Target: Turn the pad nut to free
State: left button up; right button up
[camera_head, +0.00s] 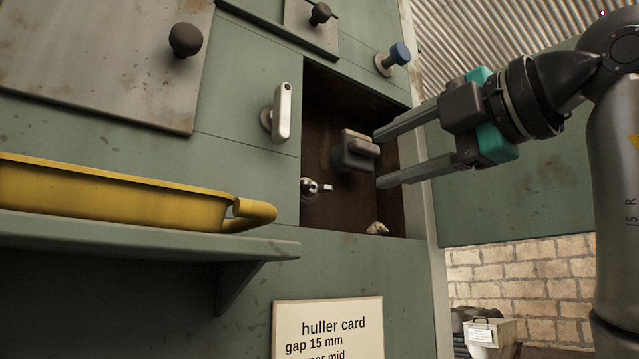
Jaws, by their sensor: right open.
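My right gripper (379,160) reaches in from the right, open and empty. Its two fingertips are at the right side of the open recess, one above the other. A dark grey block with a rounded bar on its front (355,150), perhaps the pad, sits in the recess just left of the fingertips. I cannot tell if they touch it. A small metal piece with a short pale lever (313,188) shows at the recess's lower left. It may be the pad nut, but I cannot tell for sure. My left gripper is not in view.
The recess (330,95) is cut in a green cabinet. A pale upright handle (283,112) is left of it, a blue knob (400,54) above right. A small tan lump (377,228) lies on the recess floor. A yellow tray (100,195) rests on a shelf (150,238) at left.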

aim_at(314, 188)
jog(key=p+x, duration=0.5)
jog(key=x, duration=0.9)
jog(key=shift+d+r, duration=0.15)
jog(key=shift+w+a+p, duration=0.35)
jog(key=shift+w+p, duration=0.1)
jog(key=shift+w, duration=0.1)
jog(key=shift+c, duration=0.3)
grip_shut()
